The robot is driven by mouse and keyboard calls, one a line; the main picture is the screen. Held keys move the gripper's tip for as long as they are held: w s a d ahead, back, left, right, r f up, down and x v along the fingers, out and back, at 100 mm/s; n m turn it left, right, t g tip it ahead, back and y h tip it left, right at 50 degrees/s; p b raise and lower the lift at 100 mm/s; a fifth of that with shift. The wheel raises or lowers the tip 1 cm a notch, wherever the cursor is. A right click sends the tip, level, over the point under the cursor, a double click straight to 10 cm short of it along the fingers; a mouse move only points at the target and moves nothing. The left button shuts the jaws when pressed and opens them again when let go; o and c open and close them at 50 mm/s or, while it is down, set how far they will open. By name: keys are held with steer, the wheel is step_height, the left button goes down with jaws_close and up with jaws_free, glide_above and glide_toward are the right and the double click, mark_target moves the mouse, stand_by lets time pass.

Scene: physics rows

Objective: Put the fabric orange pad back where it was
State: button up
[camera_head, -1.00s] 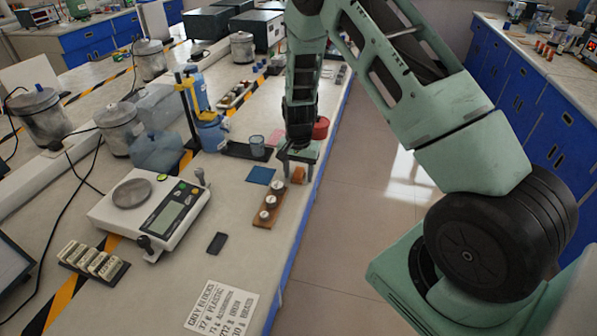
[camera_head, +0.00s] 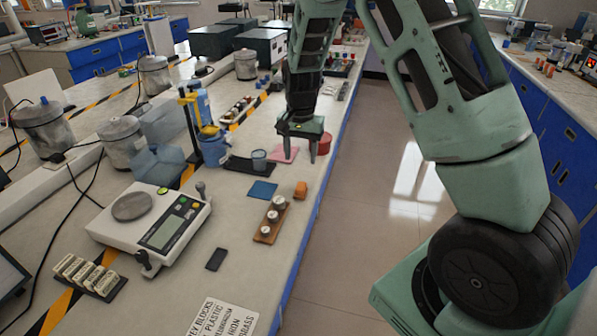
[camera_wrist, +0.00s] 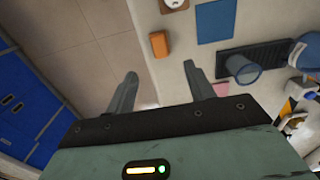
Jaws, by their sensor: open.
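A small orange pad (camera_head: 300,189), thick and block-like, lies on the bench near its right edge, beside a wooden board with metal knobs. In the wrist view the orange pad (camera_wrist: 159,45) shows beyond the gap between my fingers, apart from them. Its fabric texture is too small to tell. My gripper (camera_head: 299,150) hangs over the bench, farther back than the pad. It is open, and nothing shows between its fingers in the wrist view (camera_wrist: 160,72).
A flat blue pad (camera_head: 262,190) lies left of the orange one. The wooden board (camera_head: 270,220) is in front. A pink pad (camera_head: 283,155), a dark tray (camera_head: 245,167) with a clear cup (camera_head: 259,159), and a red thing (camera_head: 325,144) are near my gripper. A scale (camera_head: 155,225) stands left.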

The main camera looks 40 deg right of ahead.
steer(key=s+a+r+n+y, duration=0.1)
steer(key=s+a+r+n, duration=0.35)
steer(key=a, duration=0.45)
steer(key=s+a+r+n, duration=0.3)
steer(key=s+a, duration=0.3)
steer(key=a, duration=0.4)
steer(key=s+a+r+n, duration=0.1)
steer(key=s+a+n, duration=0.2)
steer(key=s, duration=0.7)
steer(key=s+a+r+n, duration=0.2)
steer(key=s+a+n, duration=0.2)
steer(key=s+n, duration=0.3)
steer(key=s, duration=0.3)
steer(key=shift+n, duration=0.35)
steer(key=shift+a, duration=0.1)
